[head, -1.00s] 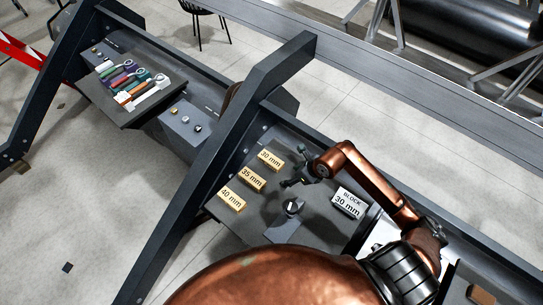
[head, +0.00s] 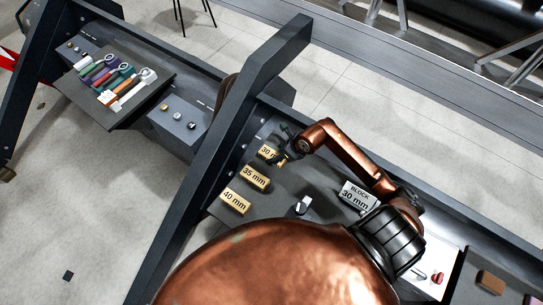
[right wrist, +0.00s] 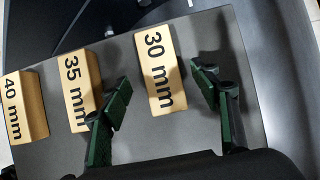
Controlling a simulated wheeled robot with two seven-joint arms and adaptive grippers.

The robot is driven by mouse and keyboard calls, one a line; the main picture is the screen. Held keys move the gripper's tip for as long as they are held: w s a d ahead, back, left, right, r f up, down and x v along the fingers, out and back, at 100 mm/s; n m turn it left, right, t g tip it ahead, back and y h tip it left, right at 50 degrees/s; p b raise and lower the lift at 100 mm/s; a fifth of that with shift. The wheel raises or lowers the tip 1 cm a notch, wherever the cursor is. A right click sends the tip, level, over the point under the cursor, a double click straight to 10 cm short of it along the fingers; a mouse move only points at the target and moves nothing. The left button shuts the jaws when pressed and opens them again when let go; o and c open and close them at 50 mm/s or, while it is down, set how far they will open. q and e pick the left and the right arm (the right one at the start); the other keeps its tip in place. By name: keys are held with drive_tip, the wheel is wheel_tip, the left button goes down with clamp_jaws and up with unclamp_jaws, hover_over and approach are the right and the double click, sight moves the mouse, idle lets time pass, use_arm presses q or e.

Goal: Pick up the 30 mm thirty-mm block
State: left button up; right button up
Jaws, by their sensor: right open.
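The 30 mm block is a tan wooden block with black "30 mm" lettering. In the head view it (head: 266,151) lies at the top of a row of tan blocks, partly covered by my right gripper (head: 285,149). In the right wrist view the 30 mm block (right wrist: 160,70) lies between the two green-padded fingers of my right gripper (right wrist: 161,80). The fingers are open, one on each side, with a gap to the block. The height of the fingertips above it is hard to tell. My left gripper is not in view.
The 35 mm block (head: 255,177) and 40 mm block (head: 235,201) lie beside it on the dark tray. A dark slanted beam (head: 232,120) stands left of the tray. Several coloured wrenches lie on a far-left panel (head: 129,118).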

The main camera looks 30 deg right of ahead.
sight(273, 155)
drive_tip(key=shift+x, duration=1.2)
drive_tip(key=shift+w+f, duration=0.15)
drive_tip(key=shift+f, duration=0.1)
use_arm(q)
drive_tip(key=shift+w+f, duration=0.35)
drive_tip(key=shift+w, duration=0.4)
use_arm(e)
drive_tip(key=shift+f, duration=0.2)
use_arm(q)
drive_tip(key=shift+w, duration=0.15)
use_arm(e)
drive_tip(key=shift+c, duration=0.7)
drive_tip(key=c, duration=0.3)
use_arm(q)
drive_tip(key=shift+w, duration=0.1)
use_arm(e)
drive_tip(key=c, duration=0.9)
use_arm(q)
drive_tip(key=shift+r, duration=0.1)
use_arm(e)
drive_tip(key=shift+o, duration=0.2)
drive_tip(key=shift+r, duration=0.1)
